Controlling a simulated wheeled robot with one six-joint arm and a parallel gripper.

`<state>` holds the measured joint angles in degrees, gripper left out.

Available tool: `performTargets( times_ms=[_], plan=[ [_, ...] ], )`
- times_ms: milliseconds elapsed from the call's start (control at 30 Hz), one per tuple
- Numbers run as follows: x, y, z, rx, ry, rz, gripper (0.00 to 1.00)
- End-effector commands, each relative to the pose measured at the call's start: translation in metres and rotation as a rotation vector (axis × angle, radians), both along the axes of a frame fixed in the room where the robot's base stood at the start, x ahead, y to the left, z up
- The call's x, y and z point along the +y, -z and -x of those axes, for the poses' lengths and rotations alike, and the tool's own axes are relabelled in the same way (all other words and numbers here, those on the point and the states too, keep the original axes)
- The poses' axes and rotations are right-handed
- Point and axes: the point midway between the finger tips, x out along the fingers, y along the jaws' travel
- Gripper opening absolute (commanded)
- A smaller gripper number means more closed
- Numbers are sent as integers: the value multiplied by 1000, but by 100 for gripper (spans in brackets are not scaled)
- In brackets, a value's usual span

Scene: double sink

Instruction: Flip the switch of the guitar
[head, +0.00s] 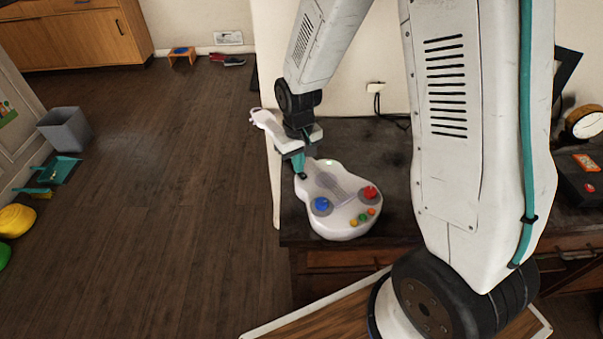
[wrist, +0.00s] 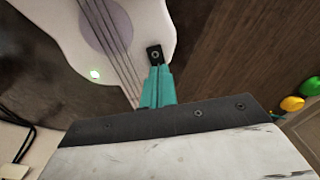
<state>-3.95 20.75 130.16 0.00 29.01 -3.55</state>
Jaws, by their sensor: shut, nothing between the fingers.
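A white toy guitar (head: 345,229) lies on the dark desk top, its neck pointing to the back left. Its body carries a blue knob (head: 321,206), a red knob (head: 370,193) and several small coloured buttons. A small lit greenish spot (head: 329,162) is on the body near the neck; it also glows in the wrist view (wrist: 95,74). My gripper (head: 301,174) is shut and empty, its teal fingers at the body's edge near the neck. In the wrist view the fingertips (wrist: 154,55) overlap the guitar beside the strings. I cannot tell whether they touch it. I cannot make out a separate switch.
The desk (head: 385,150) has free room behind the guitar. A clock (head: 585,122) and a dark box (head: 582,178) stand at the right. The wooden floor at left is mostly open, with a grey bin (head: 66,131) and a teal dustpan (head: 62,169) farther left.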

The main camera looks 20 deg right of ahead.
Motion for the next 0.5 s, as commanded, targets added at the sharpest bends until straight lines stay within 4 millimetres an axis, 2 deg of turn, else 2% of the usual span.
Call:
performTargets(
  times_ms=[167, 500],
  plan=[
    [0, -4, 0, 1, 0, 0, 0],
    [0, -31, 0, -1, 0, 0, 0]
  ],
)
